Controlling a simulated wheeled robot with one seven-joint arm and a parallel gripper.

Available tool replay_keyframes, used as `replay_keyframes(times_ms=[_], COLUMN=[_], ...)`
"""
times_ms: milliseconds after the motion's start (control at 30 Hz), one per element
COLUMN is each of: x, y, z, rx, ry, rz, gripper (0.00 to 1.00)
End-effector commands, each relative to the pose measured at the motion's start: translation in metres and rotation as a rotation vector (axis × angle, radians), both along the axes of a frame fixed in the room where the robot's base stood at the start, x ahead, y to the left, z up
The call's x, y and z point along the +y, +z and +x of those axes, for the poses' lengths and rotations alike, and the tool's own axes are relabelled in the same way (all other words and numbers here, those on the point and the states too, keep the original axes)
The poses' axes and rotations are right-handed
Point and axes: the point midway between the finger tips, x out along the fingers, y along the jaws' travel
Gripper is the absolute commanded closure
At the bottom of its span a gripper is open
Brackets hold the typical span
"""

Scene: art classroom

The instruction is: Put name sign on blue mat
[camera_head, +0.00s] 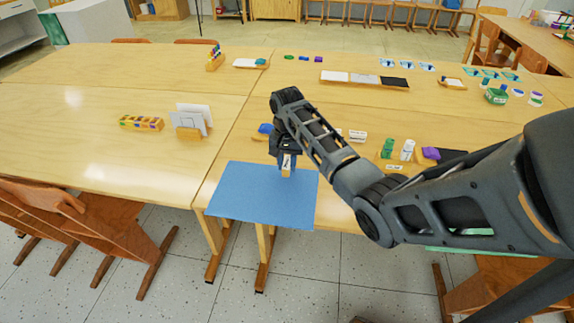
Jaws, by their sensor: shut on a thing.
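The blue mat (240,195) lies on the near edge of the table, and its front part reaches out past the edge. My gripper (287,160) points down over the back right part of the mat. It is shut on a small tan and whitish piece, which I take to be the name sign (286,172). The sign is seen narrow, and the fingers hide part of it. I cannot tell whether its lower end touches the mat or hangs just above it.
A card holder (190,125) and a wooden paint rack (141,122) stand left of the mat. A blue item (265,129) lies behind it. Green (387,148) and white (407,150) bottles stand right of my gripper. Chairs (75,225) stand at the left front.

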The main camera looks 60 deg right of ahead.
Motion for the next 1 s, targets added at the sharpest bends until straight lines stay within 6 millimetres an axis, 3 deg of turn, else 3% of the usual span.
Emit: replay_keyframes(times_ms=[133,500,533,767,1000], x=[0.0000,0.0002,-0.0001,-0.0001,-0.0002], y=[-0.0114,-0.0155,-0.0146,-0.0143,-0.0136], z=[0.0002,0.0000,0.0000,0.0000,0.0000], rx=[-0.001,0.000,0.000,0.000,-0.001], ry=[0.000,0.001,0.001,0.001,0.001], rz=[-0.001,0.000,0.000,-0.001,-0.001], gripper=[1.00,1.00,0.68,0.46,0.45])
